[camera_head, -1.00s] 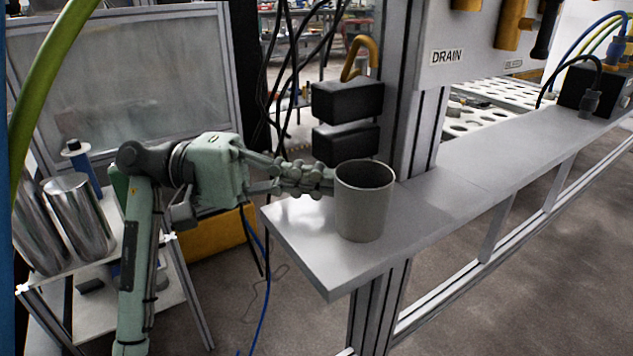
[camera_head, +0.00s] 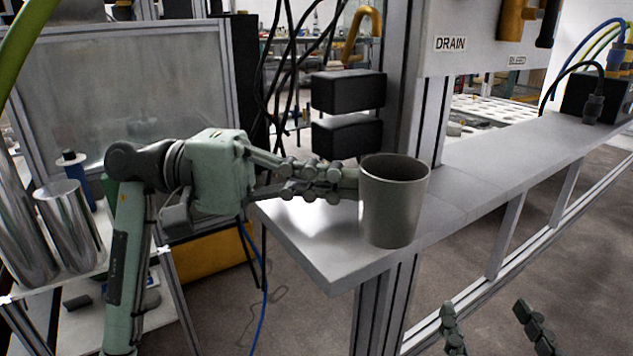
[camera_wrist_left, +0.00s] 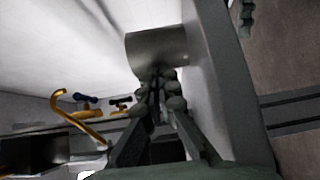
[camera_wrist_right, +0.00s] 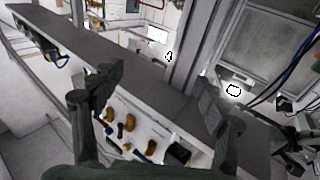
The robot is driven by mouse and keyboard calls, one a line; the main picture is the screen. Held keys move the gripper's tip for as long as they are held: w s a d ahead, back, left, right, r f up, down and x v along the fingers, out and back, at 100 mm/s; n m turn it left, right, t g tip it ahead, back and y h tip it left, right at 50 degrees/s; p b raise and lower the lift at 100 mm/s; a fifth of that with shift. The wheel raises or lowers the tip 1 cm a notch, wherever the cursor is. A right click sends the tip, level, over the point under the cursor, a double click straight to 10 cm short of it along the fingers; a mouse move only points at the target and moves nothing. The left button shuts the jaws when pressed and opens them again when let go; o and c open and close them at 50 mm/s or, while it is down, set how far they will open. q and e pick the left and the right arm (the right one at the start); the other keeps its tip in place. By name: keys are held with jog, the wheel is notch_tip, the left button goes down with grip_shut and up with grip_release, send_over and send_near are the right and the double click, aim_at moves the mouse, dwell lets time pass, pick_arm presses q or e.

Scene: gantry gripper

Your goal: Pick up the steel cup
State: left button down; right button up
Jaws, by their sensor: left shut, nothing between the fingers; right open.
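The steel cup (camera_head: 393,205), a plain grey cylinder with an open top, stands upright on the grey metal ledge (camera_head: 320,240) near its left end. It also shows in the left wrist view (camera_wrist_left: 157,46). My left gripper (camera_head: 347,183) is shut and empty, its fingertips at the cup's left side, seemingly touching it. The shut fingers (camera_wrist_left: 160,84) end at the cup's wall in the left wrist view. My right gripper (camera_head: 487,312) is open, below and right of the cup at the lower edge of the head view. I cannot make out the cup in the right wrist view.
A frame post and two black boxes (camera_head: 348,92) stand behind the cup. Black cables hang left of them. A panel labelled DRAIN (camera_head: 452,43) is above the ledge. Shiny cylinders (camera_head: 72,225) stand at far left. The ledge right of the cup is clear up to a black connector box.

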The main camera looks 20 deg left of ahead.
jog(key=shift+s+a+r+t+y, duration=0.2)
jog(key=shift+r+t, duration=0.1)
jog(key=shift+r, duration=0.3)
jog(key=shift+s+a+r+t+y, duration=0.1)
jog(key=shift+s+r+t+y, duration=0.15)
jog(key=shift+r, duration=0.3)
jog(key=shift+s+a+r+t+y, duration=0.15)
jog(key=shift+r+t, duration=0.2)
jog(key=shift+r, duration=0.25)
jog(key=shift+w, duration=0.1)
